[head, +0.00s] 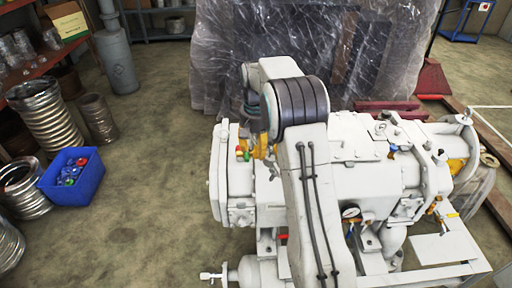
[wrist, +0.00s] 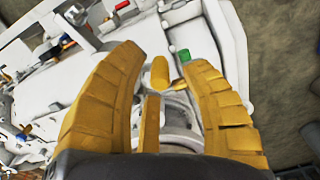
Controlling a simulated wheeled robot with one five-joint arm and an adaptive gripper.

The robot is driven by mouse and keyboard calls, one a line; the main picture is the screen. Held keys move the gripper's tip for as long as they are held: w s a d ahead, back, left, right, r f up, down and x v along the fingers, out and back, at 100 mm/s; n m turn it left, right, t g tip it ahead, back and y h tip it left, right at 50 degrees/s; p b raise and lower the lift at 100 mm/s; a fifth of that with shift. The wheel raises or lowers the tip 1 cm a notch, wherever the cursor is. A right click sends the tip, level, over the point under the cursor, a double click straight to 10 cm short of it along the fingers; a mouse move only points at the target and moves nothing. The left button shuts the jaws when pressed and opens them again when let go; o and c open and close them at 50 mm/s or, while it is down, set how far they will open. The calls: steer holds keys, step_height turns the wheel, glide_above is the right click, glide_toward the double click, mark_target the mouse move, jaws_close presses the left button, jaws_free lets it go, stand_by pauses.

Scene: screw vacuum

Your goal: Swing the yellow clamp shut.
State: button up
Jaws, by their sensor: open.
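My gripper (wrist: 163,62) shows in the wrist view with two thick yellow padded fingers spread apart, open. Between them stand a rounded yellow piece (wrist: 160,73) and, closer, a narrow yellow bar (wrist: 151,122). These look like parts of the yellow clamp, but I cannot tell how they join. A pale ring-shaped fitting lies behind the bar. No grip on either piece shows. In the head view my arm hides much of this area; a yellow patch (head: 262,147) shows left of it, and I cannot tell whether it is clamp or finger.
The white vacuum pump (head: 350,180) fills the right side. A green cap (wrist: 184,54) sits near the right fingertip. A blue bin (head: 72,178) and metal hose coils (head: 45,118) stand at left. The floor between bin and pump is clear. Plastic sheeting hangs behind.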

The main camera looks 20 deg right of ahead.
steer(key=shift+c, duration=0.3)
jaws_close()
stand_by(0.4)
